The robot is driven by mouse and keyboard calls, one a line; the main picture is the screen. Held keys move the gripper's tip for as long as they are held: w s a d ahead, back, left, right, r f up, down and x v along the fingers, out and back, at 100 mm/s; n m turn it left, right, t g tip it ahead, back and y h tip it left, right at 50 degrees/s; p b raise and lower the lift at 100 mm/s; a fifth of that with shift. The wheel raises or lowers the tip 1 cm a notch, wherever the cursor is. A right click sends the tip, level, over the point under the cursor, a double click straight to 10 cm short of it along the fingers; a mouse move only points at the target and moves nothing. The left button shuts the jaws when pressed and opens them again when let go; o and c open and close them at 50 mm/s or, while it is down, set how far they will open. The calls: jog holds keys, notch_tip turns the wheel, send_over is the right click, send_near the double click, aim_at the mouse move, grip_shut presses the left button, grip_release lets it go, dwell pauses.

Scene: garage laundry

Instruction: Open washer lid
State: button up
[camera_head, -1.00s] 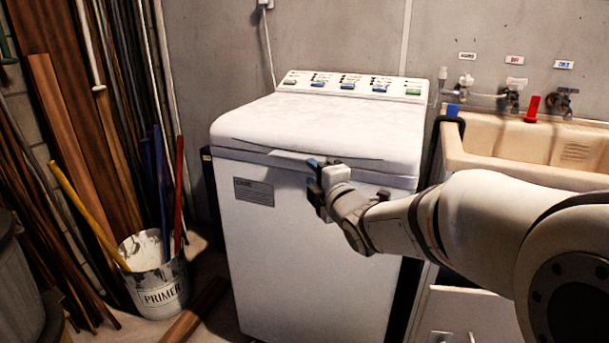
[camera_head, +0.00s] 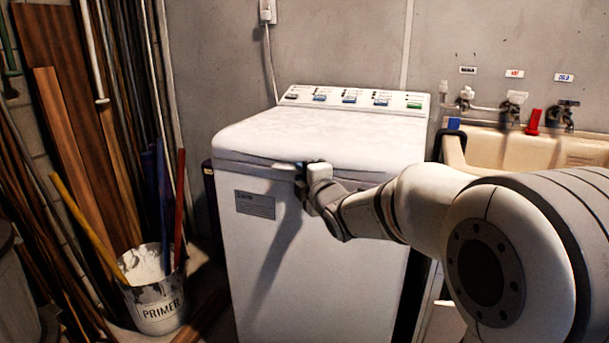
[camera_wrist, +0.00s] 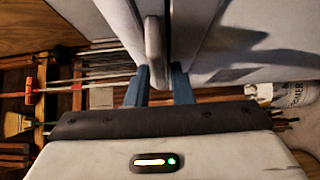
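The white washer (camera_head: 300,260) stands against the wall. Its lid (camera_head: 320,135) is down, with a lip along the front edge. My gripper (camera_head: 302,178) is at the middle of that front edge. In the wrist view, the two blue fingers of my gripper (camera_wrist: 160,82) are apart, one on each side of the lid's projecting lip (camera_wrist: 154,50). The left finger is very close to the lip or touching it. A narrow gap shows between the lip and the right finger. The fingertips are partly hidden in the head view.
A control panel (camera_head: 350,98) runs along the washer's back. A utility sink (camera_head: 520,148) with taps is close on the right. A primer bucket (camera_head: 158,303) holding poles stands on the floor at left, by leaning boards (camera_head: 80,165). Space above the lid is clear.

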grip_shut()
